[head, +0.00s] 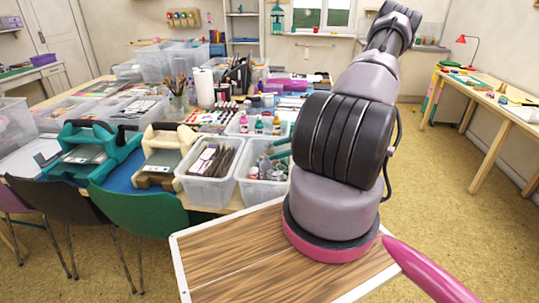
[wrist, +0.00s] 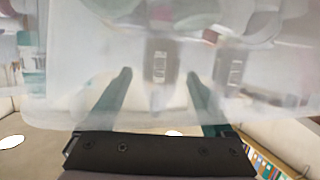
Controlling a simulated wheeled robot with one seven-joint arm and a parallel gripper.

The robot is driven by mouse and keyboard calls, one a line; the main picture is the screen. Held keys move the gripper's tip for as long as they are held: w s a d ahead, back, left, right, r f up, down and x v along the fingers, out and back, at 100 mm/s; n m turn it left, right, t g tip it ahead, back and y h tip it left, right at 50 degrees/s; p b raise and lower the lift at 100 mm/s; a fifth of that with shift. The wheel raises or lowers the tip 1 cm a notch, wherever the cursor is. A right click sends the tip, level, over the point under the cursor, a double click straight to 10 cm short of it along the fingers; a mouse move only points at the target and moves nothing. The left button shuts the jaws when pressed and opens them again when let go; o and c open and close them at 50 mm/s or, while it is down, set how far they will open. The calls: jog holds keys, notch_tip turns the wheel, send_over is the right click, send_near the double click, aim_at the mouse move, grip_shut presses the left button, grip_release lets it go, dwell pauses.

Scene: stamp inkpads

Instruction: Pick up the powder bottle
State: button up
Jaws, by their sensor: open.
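I cannot tell which is the powder bottle. My gripper (head: 282,148) is mostly hidden behind my arm in the head view; its teal fingers show near the bin's front. In the wrist view my gripper (wrist: 159,76) is open, with nothing seen held. A blurred bottle with a pale label (wrist: 160,67) appears ahead between the fingertips, behind cloudy plastic. A second blurred bottle (wrist: 235,70) is to its right.
Nearer bins hold dark flat items (head: 213,158) and jars (head: 254,172). A teal carrier (head: 100,140) and a beige carrier (head: 168,145) stand to the left. A wooden-topped surface (head: 225,258) lies below my arm. Bins and supplies crowd the table.

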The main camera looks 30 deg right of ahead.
jog(key=x, duration=0.4)
jog(key=shift+a+r, duration=0.2)
jog(key=shift+r, duration=0.05)
grip_shut()
jog(key=shift+r, duration=0.1)
